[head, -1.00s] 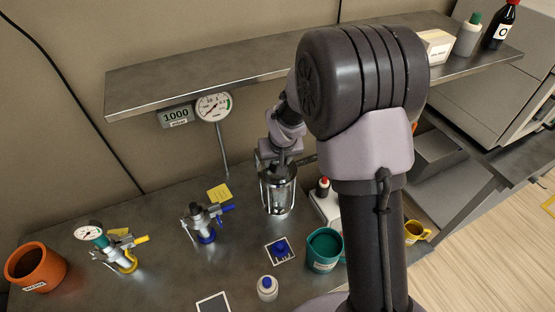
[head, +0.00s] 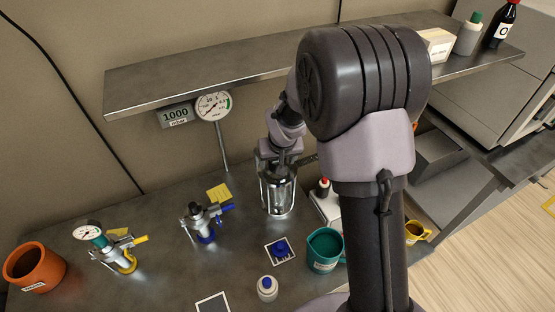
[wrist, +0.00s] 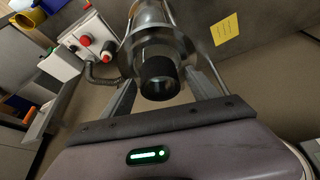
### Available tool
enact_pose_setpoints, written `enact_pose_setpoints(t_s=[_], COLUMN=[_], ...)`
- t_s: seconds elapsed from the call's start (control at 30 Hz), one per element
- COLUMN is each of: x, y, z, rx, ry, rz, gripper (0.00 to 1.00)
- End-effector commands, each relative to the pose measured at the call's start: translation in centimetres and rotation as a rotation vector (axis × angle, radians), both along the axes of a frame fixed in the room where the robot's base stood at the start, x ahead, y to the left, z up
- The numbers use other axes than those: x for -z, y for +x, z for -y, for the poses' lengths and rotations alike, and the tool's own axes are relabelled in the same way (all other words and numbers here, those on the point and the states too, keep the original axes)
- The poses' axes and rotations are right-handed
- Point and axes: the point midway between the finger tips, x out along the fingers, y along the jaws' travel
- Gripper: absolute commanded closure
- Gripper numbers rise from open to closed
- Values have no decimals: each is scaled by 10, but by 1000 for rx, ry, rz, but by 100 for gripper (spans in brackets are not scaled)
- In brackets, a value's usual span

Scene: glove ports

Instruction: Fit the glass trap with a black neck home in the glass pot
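The glass trap's black neck (wrist: 159,78) points toward the camera in the wrist view, with a grey metal collar behind it. My gripper (wrist: 163,82) has one finger on each side of the neck, and gaps show between the fingers and the black part. Whether the fingertips press on the trap farther down cannot be told. In the head view the glass pot (head: 278,196) stands upright on the bench, with bright metal strips along its wall. My gripper (head: 278,158) is right above its mouth and hides the neck. How deep the trap sits is unclear.
A box with red and black knobs (head: 328,205) stands close right of the pot. A teal mug (head: 325,248), a blue-capped bottle (head: 267,288) and a blue-handled valve (head: 205,220) stand nearby. The shelf (head: 240,75) overhangs behind; a gauge (head: 213,106) reads beside a 1000 display.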

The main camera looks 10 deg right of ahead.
Motion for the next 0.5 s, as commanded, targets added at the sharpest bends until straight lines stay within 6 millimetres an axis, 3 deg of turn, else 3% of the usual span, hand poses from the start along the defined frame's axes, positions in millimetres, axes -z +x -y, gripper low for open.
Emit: enact_pose_setpoints(t_s=[0.13,0.23,0.5], x=[-6,-22,-99], y=[-2,-8,-38], z=[0,0,-2], rx=[0,0,0], ry=[0,0,0], rz=[0,2,4], gripper=[30,30,30])
